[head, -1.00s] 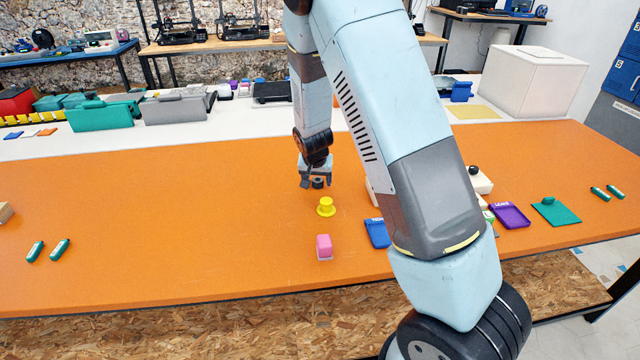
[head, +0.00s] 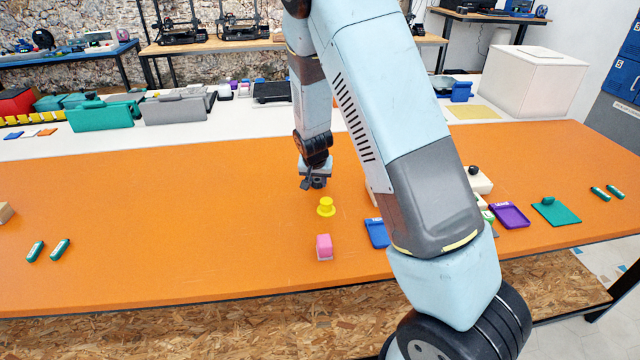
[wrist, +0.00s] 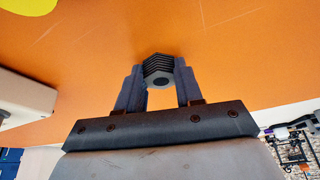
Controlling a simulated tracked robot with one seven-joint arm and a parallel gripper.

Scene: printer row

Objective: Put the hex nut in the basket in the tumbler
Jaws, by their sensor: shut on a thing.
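My gripper (head: 314,183) is above or at the orange table behind the yellow flanged piece. In the wrist view its two fingers (wrist: 158,82) are shut on a dark grey hexagonal piece with a round hole and ridged sides, the hex nut (wrist: 160,74). The nut also shows as a small dark shape under the gripper in the head view (head: 319,183). I cannot tell whether it touches the table. I cannot make out a basket or a tumbler; my arm hides part of the table right of the gripper.
The yellow flanged piece (head: 326,207) and a pink block (head: 324,247) stand in front of my gripper. A blue tray (head: 377,232), purple tray (head: 510,215) and green plate (head: 556,211) lie to the right. The orange table (head: 180,210) is largely clear on the left.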

